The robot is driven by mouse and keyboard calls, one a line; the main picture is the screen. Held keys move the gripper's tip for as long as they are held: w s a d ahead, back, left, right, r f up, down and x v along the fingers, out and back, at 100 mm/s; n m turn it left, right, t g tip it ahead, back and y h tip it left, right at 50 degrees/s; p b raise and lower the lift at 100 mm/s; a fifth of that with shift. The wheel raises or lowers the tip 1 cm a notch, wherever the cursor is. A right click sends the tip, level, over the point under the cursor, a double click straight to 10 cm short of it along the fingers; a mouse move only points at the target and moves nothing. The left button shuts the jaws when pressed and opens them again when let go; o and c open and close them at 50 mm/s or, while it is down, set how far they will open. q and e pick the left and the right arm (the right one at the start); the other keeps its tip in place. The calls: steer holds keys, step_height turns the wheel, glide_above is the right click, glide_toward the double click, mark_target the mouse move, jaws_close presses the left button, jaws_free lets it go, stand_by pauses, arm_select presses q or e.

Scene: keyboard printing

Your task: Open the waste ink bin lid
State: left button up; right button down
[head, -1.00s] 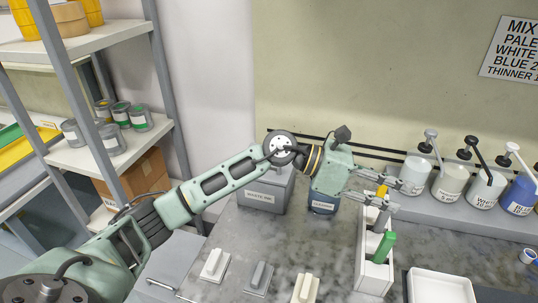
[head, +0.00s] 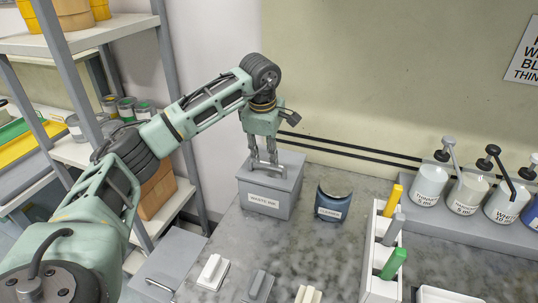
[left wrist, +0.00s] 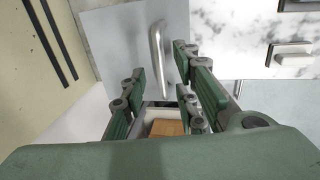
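The waste ink bin (head: 268,200) is a grey box with a white "WASTE INK" label, standing at the back left of the marble counter. Its flat grey lid (head: 291,161) is down. In the left wrist view the lid (left wrist: 115,45) carries a silver bar handle (left wrist: 157,50). My left gripper (head: 262,161) points down over the lid, with its fingers apart around the handle area. The left wrist view shows the open fingers (left wrist: 160,78) with the handle lying ahead between them. Whether a finger touches the handle cannot be told. My right gripper is not in view.
A white holder (head: 377,255) with coloured-handled tools is farther right, and pump bottles (head: 428,184) line the back. A metal shelf (head: 180,110) stands left.

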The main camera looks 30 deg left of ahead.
arm_select(q)
steer(key=shift+w+f+p, duration=0.15)
steer(key=shift+f, duration=0.6)
steer(key=shift+w+f+p, duration=0.15)
steer(key=shift+f, duration=0.55)
steer(key=shift+c, duration=0.5)
jaws_close()
steer(key=shift+r, duration=0.1)
